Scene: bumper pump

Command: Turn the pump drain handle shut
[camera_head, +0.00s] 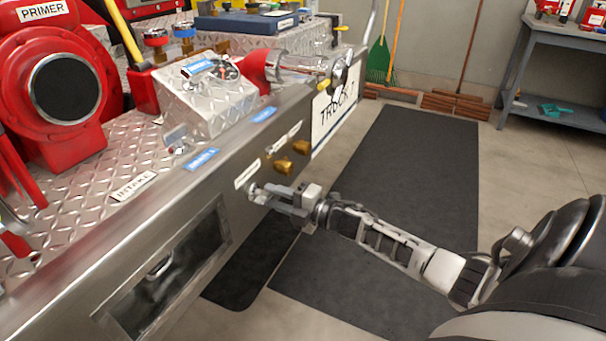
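My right gripper (264,196) is at the front panel (225,195) of the truck's bumper, just below a small white label (247,174) whose words are too small to read. Its fingers point left at the panel, around or against a small grey fitting (253,188) that may be the pump drain handle. The fingers hide most of this fitting, so its turn and any grip on it cannot be told. Two brass caps (292,156) stick out of the panel to the upper right. My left gripper is not in view.
A red primer unit (62,95) and a diamond-plate box with a gauge (205,95) stand on the bumper. A recessed opening (165,275) is in the panel at lower left. Dark mats (410,170) cover free floor. A workbench (555,45) stands at back right.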

